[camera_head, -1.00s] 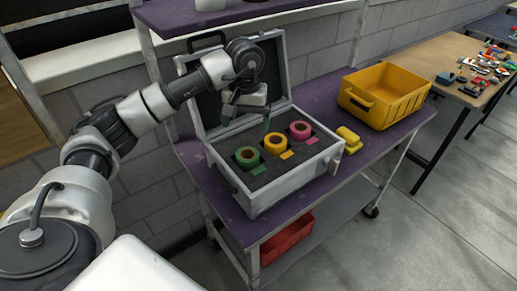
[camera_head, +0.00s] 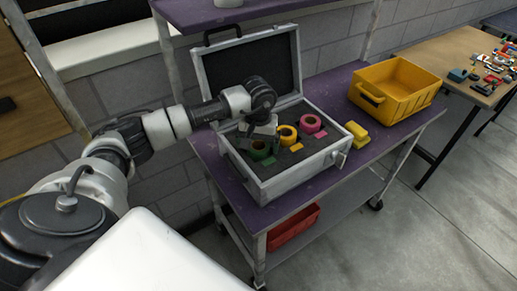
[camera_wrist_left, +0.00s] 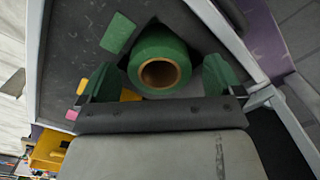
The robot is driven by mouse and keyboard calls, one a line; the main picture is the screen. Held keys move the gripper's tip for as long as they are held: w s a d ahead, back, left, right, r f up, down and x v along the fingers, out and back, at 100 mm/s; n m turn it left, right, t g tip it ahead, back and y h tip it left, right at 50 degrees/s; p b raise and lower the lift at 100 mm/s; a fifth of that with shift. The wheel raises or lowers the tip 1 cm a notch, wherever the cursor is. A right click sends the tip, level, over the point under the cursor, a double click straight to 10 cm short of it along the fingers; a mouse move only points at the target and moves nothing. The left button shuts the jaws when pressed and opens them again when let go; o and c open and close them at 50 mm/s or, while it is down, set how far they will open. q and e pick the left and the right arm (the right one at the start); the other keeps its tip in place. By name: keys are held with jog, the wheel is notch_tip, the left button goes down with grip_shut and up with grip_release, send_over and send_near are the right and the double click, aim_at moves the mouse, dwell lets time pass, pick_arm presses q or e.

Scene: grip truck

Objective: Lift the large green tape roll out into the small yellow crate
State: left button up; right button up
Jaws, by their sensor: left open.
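The large green tape roll (camera_head: 260,149) sits in the grey foam of the open case (camera_head: 290,185), at the left end of the row. In the left wrist view the green roll (camera_wrist_left: 160,62) shows its brown core, between the two green fingertips of my left gripper (camera_wrist_left: 158,80). That gripper (camera_head: 256,150) is open around the roll, with a finger on each side; contact cannot be told. The yellow crate (camera_head: 395,90) stands on the purple bench top, right of the case, and looks empty. My right gripper is not in view.
A yellow roll (camera_head: 286,135) and a pink roll (camera_head: 310,124) sit beside the green one in the foam. A small yellow object (camera_head: 355,135) lies between case and crate. The raised case lid (camera_head: 250,75) stands behind. A red bin (camera_head: 293,227) is on the lower shelf.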

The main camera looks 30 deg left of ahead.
pick_arm(q)
jog(key=c, duration=1)
jog(key=shift+c, duration=0.2)
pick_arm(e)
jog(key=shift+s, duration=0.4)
pick_arm(q)
jog(key=shift+r, duration=0.1)
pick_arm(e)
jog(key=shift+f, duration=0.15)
pick_arm(q)
jog(key=shift+r+b, duration=0.35)
jog(key=shift+r, duration=0.2)
jog(key=w+d+r+b, duration=0.4)
jog(key=w+d+r, duration=0.1)
jog(key=d+r, duration=0.4)
jog(key=shift+d+r, duration=0.4)
jog(key=shift+d, duration=0.45)
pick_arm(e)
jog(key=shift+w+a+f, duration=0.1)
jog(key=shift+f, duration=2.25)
